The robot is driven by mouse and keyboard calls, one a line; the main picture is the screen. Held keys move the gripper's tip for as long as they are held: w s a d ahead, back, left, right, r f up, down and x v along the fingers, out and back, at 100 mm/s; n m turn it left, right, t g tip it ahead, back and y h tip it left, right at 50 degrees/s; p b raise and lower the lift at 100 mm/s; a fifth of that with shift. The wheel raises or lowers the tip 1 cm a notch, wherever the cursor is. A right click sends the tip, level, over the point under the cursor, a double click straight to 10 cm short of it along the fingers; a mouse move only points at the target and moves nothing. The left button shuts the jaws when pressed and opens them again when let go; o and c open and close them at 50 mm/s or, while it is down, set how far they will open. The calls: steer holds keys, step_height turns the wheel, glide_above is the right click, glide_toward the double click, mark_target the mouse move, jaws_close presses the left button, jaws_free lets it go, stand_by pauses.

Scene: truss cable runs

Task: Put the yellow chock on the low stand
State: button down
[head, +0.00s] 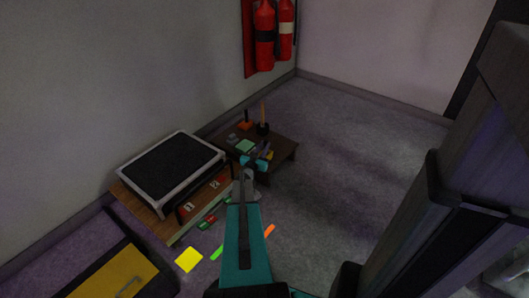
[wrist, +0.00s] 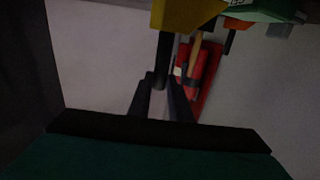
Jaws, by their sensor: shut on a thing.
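The yellow chock (wrist: 185,14) fills the top of the wrist view, cut off by the frame edge. A dark post-like part (wrist: 162,58) runs from it down between the dark fingers of my gripper (wrist: 161,82), which is shut on it. In the head view a small yellow patch (head: 270,155), apparently the chock, shows at the end of my teal arm, over a low brown table (head: 285,160) that may be the low stand. I cannot tell whether the chock touches the top.
The brown table carries a green box (head: 245,146), an orange block (head: 244,125) and a dark pot with a stick (head: 263,128). A wooden platform (head: 140,207) bears a black-topped case (head: 172,163). Red extinguishers (head: 265,40) hang behind.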

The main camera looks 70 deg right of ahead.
steer(key=shift+w+d, duration=0.1)
steer(key=shift+d, duration=0.55)
steer(key=shift+f+b, duration=0.9)
steer(key=shift+f, duration=1)
steer(key=c, duration=1.6)
jaws_free()
steer(key=shift+c, duration=0.2)
